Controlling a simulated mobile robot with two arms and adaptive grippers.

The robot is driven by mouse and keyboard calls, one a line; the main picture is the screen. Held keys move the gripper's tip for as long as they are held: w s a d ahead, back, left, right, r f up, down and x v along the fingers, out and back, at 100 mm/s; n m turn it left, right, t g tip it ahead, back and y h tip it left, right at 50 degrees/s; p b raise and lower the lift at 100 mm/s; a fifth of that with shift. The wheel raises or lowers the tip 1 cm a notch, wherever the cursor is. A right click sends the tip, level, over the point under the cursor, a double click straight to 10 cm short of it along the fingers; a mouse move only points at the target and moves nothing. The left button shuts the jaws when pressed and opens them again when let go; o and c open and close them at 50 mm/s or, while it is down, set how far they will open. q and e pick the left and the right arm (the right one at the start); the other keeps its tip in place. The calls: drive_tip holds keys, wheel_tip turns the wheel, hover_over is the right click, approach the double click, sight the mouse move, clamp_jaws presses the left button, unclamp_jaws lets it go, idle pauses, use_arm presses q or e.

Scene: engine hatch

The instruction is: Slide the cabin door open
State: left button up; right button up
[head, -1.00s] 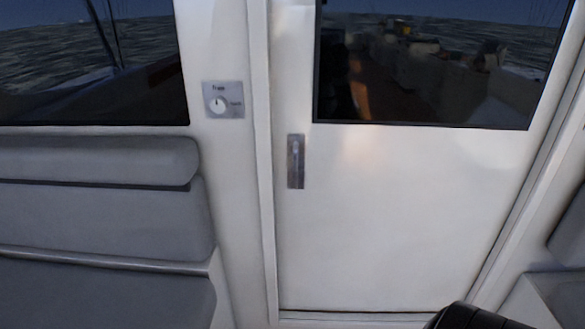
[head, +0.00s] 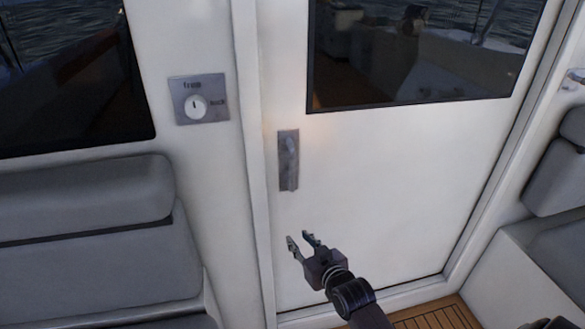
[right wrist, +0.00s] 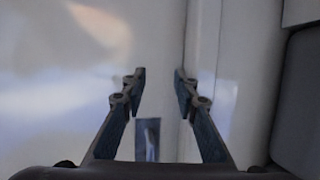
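The white cabin door (head: 390,190) stands in its frame in the head view, with a dark window in its upper part. Its metal handle plate (head: 289,160) sits near the door's left edge. My right gripper (head: 302,240) is open and empty, below the handle in the picture. In the right wrist view the right gripper (right wrist: 159,78) has its two fingers apart with nothing between their tips. The handle plate (right wrist: 147,139) shows there beyond the fingers, near the left one, apart from them. My left gripper is not in view.
A panel with a round knob (head: 196,106) is on the wall left of the door. Grey cushioned seats stand at the left (head: 90,215) and right (head: 556,165). A strip of wooden floor (head: 430,315) shows below the door.

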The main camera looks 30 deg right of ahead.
sight(293, 169)
wheel_tip(293, 169, up, 20)
drive_tip(key=w+d+t, duration=0.1)
drive_tip(key=t, duration=0.3)
use_arm(q)
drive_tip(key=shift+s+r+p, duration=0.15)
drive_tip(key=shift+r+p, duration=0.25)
drive_tip(key=shift+p, duration=0.05)
use_arm(e)
drive_tip(key=shift+w+d+f, duration=0.1)
drive_tip(key=shift+w+d, duration=0.05)
drive_tip(key=shift+w, duration=1.55)
drive_tip(key=shift+w+d+f, duration=0.1)
drive_tip(key=shift+w, duration=1.6)
clamp_jaws()
